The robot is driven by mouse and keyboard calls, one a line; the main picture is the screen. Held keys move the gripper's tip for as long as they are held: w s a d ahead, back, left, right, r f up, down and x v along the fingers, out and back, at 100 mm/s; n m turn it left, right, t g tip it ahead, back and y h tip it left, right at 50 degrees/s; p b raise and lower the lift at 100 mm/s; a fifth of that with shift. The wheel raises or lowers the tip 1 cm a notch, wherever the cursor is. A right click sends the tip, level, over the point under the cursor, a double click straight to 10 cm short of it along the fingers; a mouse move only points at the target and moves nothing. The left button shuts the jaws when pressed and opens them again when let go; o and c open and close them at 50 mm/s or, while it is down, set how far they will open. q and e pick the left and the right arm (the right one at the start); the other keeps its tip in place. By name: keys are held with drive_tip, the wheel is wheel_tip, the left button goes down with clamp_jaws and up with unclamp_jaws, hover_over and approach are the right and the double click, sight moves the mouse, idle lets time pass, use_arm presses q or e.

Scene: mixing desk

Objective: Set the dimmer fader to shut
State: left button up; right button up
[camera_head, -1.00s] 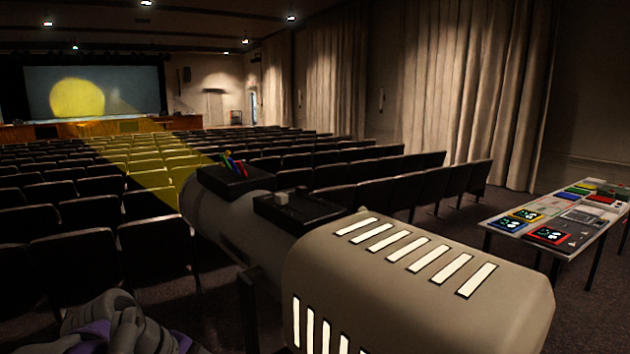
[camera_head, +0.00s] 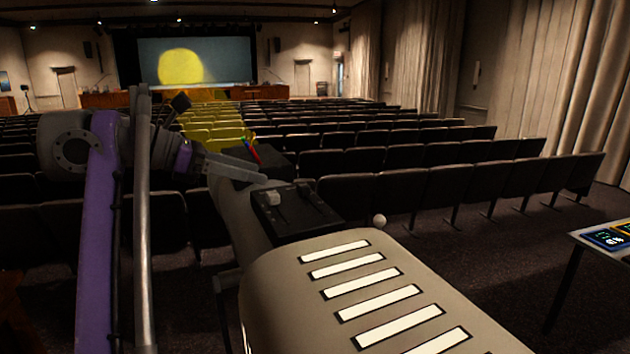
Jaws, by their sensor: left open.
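The spotlight (camera_head: 330,262) is a large pale grey lamp housing with bright white vents, seen from behind. A black control box (camera_head: 318,225) sits on top of it, with slots and a pale fader knob (camera_head: 274,198) near its left end. I cannot read any label, so I cannot tell whether this knob is the dimmer. My left gripper (camera_head: 250,174) is open and empty, just above and to the left of the pale knob, apparently not touching it. My right gripper is out of view.
A second dark box with coloured sticks (camera_head: 251,150) is farther forward on the lamp. A small pale ball-shaped knob (camera_head: 379,221) shows beside the housing. Rows of dark seats (camera_head: 450,185) fill the hall. A table (camera_head: 598,243) with coloured panels stands at the right edge.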

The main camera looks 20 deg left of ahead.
sight(300, 185)
use_arm(q)
drive_tip(key=b+x, duration=0.1)
drive_tip(key=x, duration=0.9)
drive_tip(key=shift+f, duration=0.1)
clamp_jaws()
idle(1.2)
